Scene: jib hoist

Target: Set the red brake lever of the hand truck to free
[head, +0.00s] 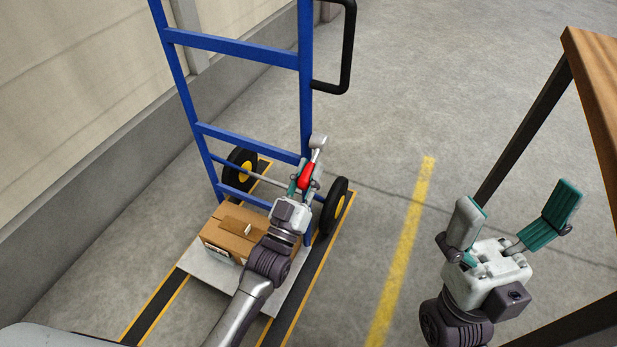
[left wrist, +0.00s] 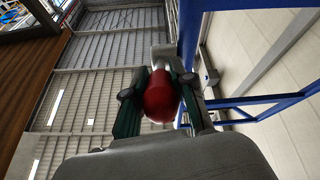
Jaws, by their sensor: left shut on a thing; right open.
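The blue hand truck (head: 245,45) stands by the wall at the left of the head view, with black wheels and a black handle loop. Its red brake lever (head: 305,175) is on the right side of the frame, just above the right wheel. My left gripper (head: 304,182) is shut on the lever's red grip. In the left wrist view the red grip (left wrist: 160,95) sits between the two green-padded fingers. A grey piece of the lever shows behind it. My right gripper (head: 515,215) is open and empty at the right, away from the truck.
A cardboard box (head: 235,228) rests on the truck's toe plate (head: 205,268). Yellow-and-black strips mark the floor around it. A wooden table (head: 600,75) with dark legs stands at the right, close to my right gripper. Floor between is clear, with a yellow line (head: 403,245).

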